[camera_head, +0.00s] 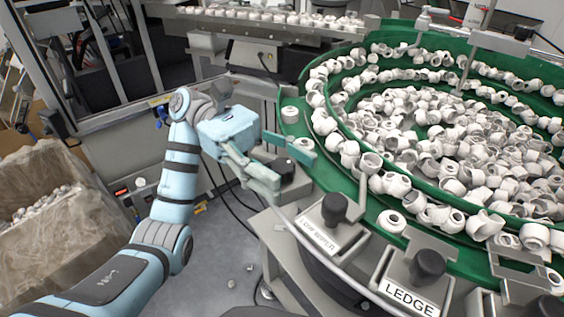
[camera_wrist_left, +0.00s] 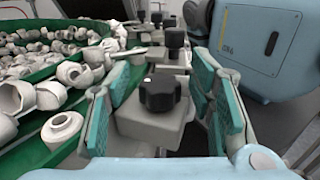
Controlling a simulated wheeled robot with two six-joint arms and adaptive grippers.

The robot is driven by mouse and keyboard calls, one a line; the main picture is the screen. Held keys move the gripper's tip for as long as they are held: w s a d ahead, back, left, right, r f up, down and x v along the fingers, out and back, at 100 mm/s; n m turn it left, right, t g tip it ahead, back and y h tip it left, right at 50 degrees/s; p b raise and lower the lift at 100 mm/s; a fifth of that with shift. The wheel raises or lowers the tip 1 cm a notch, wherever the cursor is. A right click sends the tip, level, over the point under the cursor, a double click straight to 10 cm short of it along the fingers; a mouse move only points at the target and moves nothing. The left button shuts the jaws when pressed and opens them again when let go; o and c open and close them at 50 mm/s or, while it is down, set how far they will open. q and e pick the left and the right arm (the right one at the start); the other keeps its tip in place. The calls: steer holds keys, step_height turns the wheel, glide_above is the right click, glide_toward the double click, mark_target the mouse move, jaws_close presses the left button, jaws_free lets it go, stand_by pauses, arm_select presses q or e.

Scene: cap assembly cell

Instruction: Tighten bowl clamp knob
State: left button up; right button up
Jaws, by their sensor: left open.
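The bowl clamp knob, black and lobed (camera_head: 284,169), sits on a grey clamp block at the left rim of the green bowl. It also shows in the left wrist view (camera_wrist_left: 160,91), upright on its grey block (camera_wrist_left: 150,124). My left gripper (camera_head: 280,165) is open, its teal fingers on either side of the knob. In the left wrist view the fingers (camera_wrist_left: 163,84) stand apart with visible gaps to the knob. The knob's far side and the lower part of the block are hidden. My right gripper is in neither view.
The green feeder bowl (camera_head: 303,186) is full of white caps. More black knobs stand on grey blocks along its rim, one labelled LEDGE (camera_head: 428,265). A bin in a clear liner (camera_head: 40,238) stands at left. A conveyor with caps (camera_head: 280,22) runs behind.

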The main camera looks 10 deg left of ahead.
mark_target(282, 165)
arm_select(q)
step_height(282, 165, up, 10)
steer(key=shift+r, duration=0.1)
